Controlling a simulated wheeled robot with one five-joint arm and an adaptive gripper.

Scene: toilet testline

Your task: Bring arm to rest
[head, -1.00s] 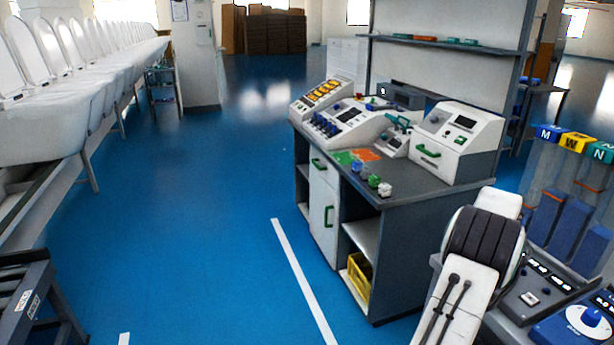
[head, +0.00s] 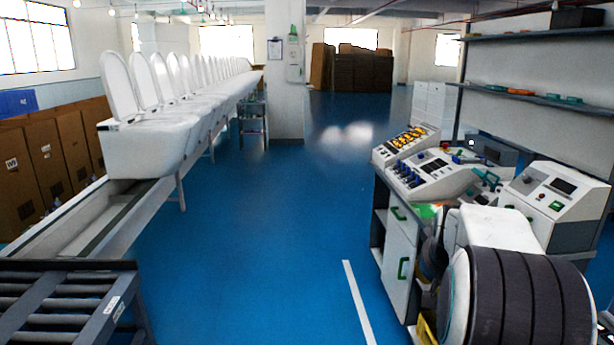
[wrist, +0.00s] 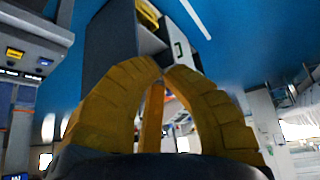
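My arm (head: 520,290) is folded up at the lower right of the head view, its dark ribbed joint in front of the workbench. My gripper (wrist: 162,71) shows in the wrist view with yellow ribbed fingers. Their tips come together and nothing is seen held between them.
A workbench (head: 398,250) with test consoles (head: 435,168) stands at the right, partly hidden by my arm. A line of white toilets (head: 150,145) runs along the left. A roller conveyor (head: 65,305) is at the front left. The blue floor (head: 250,230) between is clear.

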